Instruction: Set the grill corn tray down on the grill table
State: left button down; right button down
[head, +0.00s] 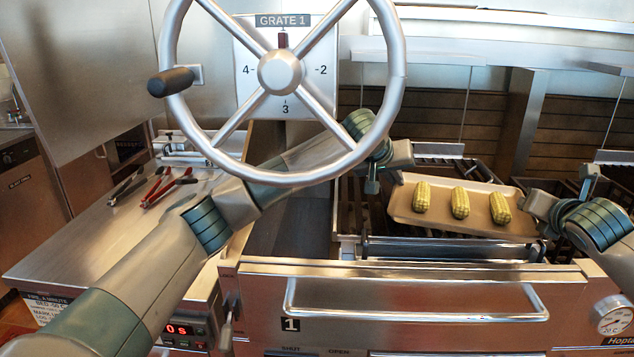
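The grill corn tray (470,225) is a light tan, shallow tray on the right in the head view. It carries three yellow corn cobs (460,203) side by side. The tray is above the dark grill opening behind the front panel, its right end lower in the picture. My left gripper (388,178) is at the tray's left end and appears shut on its edge. My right gripper (540,208) appears shut on the right end. Both sets of fingertips are partly hidden. A steel table (75,235), which may be the grill table, stands at the left.
Tongs (168,187), some with red handles, lie on the steel table. A large handwheel (398,85) marked Grate 1 hangs in front of my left arm. A long front handle (415,317) spans the grill panel. The steel table's front part is clear.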

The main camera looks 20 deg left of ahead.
aim_at(133, 243)
jog(key=k+j, duration=0.1)
jog(key=j, duration=0.3)
jog(key=k+j+z, duration=0.1)
jog(key=j, duration=0.35)
jog(key=k+j, duration=0.15)
jog(key=j, duration=0.25)
jog(key=k+j+z, duration=0.1)
jog(key=j, duration=0.2)
jog(key=k+j+z, duration=0.25)
jog(key=j, duration=0.3)
